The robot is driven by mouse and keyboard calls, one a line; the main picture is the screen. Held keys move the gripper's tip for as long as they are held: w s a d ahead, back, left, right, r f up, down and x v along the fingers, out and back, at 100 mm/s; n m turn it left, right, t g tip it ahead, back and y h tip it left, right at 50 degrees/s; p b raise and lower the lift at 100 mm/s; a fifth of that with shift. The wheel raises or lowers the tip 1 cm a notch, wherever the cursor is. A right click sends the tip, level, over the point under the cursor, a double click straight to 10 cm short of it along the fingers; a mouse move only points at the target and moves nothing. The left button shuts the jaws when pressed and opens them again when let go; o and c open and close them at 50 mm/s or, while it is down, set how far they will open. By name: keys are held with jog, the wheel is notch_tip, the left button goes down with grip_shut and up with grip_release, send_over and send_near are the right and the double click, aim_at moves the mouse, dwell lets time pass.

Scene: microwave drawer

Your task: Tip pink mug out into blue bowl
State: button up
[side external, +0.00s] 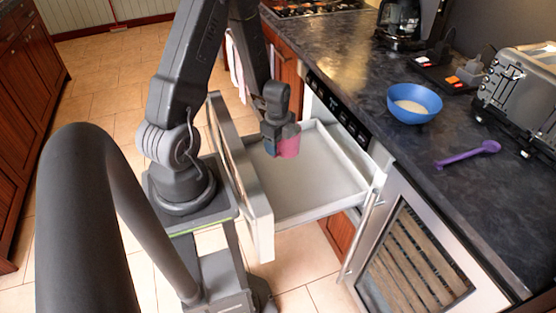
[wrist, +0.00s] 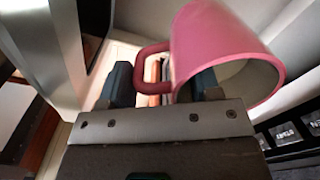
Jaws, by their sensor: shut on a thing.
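The pink mug (side external: 288,147) is in my gripper, over the open drawer (side external: 318,186) in the side view. In the wrist view the pink mug (wrist: 215,42) shows large, with its handle on the left and its pale inside partly visible. My gripper (wrist: 165,88) has its fingers shut on the mug near the handle. In the side view my gripper (side external: 274,140) partly hides the mug. The blue bowl (side external: 424,110) stands on the dark counter to the right, with something pale inside it. The mug is well apart from the bowl.
A purple spoon (side external: 468,154) lies on the counter (side external: 425,165) in front of the bowl. A silver toaster (side external: 522,95) stands right of the bowl and a coffee maker (side external: 399,22) behind it. The drawer front (side external: 240,180) stands out between my base and the counter.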

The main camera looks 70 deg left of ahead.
notch_tip(320, 180, up, 34)
jog(key=w+a+r+m, duration=0.25)
jog(key=w+m, duration=0.35)
jog(key=w, duration=0.8)
jog(key=w+d+f+m+y, duration=0.1)
jog(key=w+d+f+m, duration=0.15)
jog(key=w+m, duration=0.7)
jog(key=w+f+n, duration=0.3)
jog(key=w+f, duration=0.1)
jog(key=f, duration=0.2)
jog(key=shift+a, duration=0.15)
jog(key=shift+n, duration=0.25)
notch_tip(320, 180, down, 3)
jog(key=shift+s+r, duration=0.1)
jog(key=shift+w+d+r+g+y, duration=0.15)
jog(key=shift+d+r+y, duration=0.25)
jog(key=shift+y, duration=0.25)
jog(key=shift+w+d+r+g+y, duration=0.15)
jog(key=shift+d+r+y, duration=0.15)
jog(key=shift+y, duration=0.35)
